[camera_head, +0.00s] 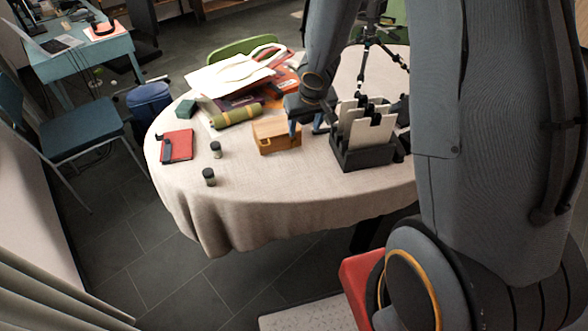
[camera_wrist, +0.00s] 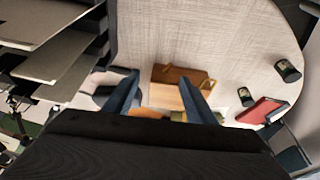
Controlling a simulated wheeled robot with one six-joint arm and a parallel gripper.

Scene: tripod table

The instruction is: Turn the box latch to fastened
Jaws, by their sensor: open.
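A small orange-brown wooden box (camera_head: 270,145) stands on the cloth-covered round table. It also shows in the wrist view (camera_wrist: 168,97), beyond and between my fingers. A small brass-coloured piece (camera_wrist: 208,84) shows at the box's right side in the wrist view; it looks like the latch, but its turn position is too small to tell. My gripper (camera_head: 305,129) is just right of the box in the head view. Its two blue fingers are apart in the wrist view (camera_wrist: 159,76), with nothing held between them. The right finger covers part of the box.
A black rack with pale plates (camera_head: 362,157) stands close right of my gripper. Two dark jars (camera_head: 209,177) and a red book (camera_head: 177,146) lie to the left. An olive roll (camera_head: 236,115) and papers lie behind. The table's front is clear.

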